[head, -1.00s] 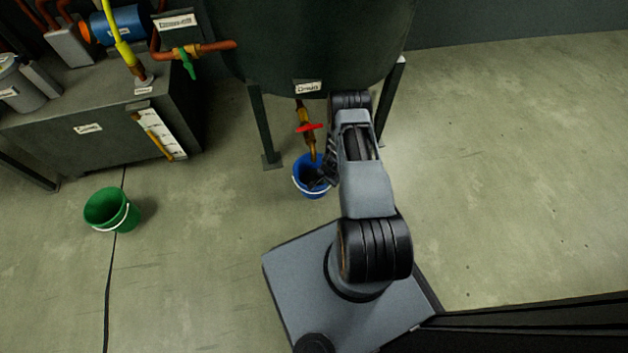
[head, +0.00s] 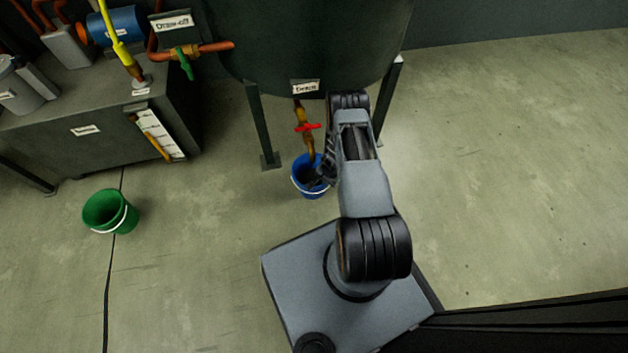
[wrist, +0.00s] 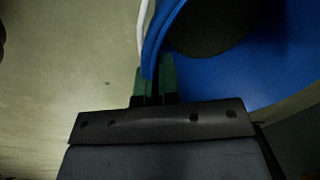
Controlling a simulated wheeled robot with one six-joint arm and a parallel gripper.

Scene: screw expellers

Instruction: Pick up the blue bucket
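The blue bucket (head: 304,184) stands on the floor below the red-handled tap of the big dark tank. In the wrist view its blue wall (wrist: 215,65) fills the upper right, with a dark interior and a white handle (wrist: 144,28) along the rim. My gripper (wrist: 154,75) has its green-tipped fingers close together, one on each side of the bucket's rim, shut on it. In the head view my gripper (head: 318,178) is at the bucket's right side, partly hidden by my arm. Whether the bucket is clear of the floor cannot be told.
The tap (head: 306,127) hangs directly over the bucket. The tank (head: 310,45) stands on legs, with one leg (head: 262,125) just left of the bucket. A green bucket (head: 108,211) stands on the floor at left. The floor (head: 500,170) at right is clear.

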